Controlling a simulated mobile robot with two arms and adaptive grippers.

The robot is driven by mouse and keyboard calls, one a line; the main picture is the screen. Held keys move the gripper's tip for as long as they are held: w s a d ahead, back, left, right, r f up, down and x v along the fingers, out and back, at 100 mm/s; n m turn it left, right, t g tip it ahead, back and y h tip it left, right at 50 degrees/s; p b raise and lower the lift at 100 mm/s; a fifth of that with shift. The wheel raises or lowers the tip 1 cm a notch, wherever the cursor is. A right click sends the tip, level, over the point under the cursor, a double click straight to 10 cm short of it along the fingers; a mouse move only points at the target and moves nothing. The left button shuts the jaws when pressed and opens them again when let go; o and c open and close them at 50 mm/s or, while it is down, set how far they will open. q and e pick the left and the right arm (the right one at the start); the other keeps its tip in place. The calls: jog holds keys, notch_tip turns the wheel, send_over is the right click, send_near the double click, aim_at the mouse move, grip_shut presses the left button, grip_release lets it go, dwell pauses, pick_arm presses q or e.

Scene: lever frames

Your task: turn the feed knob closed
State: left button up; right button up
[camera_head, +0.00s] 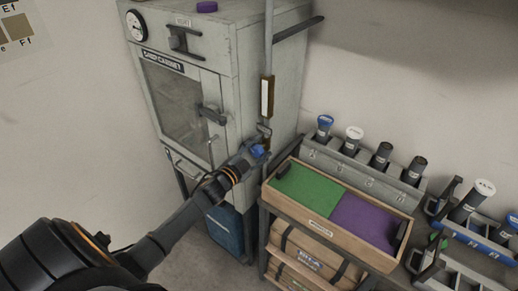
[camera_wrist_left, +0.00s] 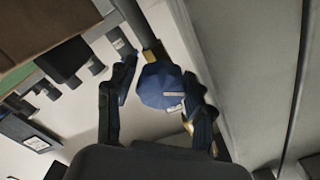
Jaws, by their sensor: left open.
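The feed knob (camera_head: 258,151) is a blue, faceted knob at the lower end of a vertical pipe (camera_head: 268,50) beside the grey cabinet. In the left wrist view the knob (camera_wrist_left: 158,88) sits between the two fingers, with a pale mark on its face. My left gripper (camera_head: 256,146) is open around it; the fingers (camera_wrist_left: 160,80) stand on either side. The left finger shows a gap to the knob; the right one is very near, and I cannot tell if it touches. My right gripper is in neither view.
The grey cabinet (camera_head: 190,65) with dial, handles and glass door stands behind. A wooden tray (camera_head: 322,226) with green and purple halves lies close right of my left gripper. A rack (camera_head: 345,172) with capped bottles stands behind the tray. A blue bin (camera_head: 226,228) is below my left arm.

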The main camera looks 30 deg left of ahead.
pick_arm(q)
jog(key=c, duration=0.9)
jog(key=shift+m, duration=0.3)
jog(key=m+b, duration=0.2)
jog(key=m, duration=0.3)
jog(key=shift+f+b, duration=0.15)
jog(key=shift+b, duration=0.25)
jog(key=m+b, duration=0.2)
jog(key=m, duration=0.4)
jog(key=shift+d, duration=0.1)
jog(key=shift+m, duration=0.4)
jog(key=o, duration=0.9)
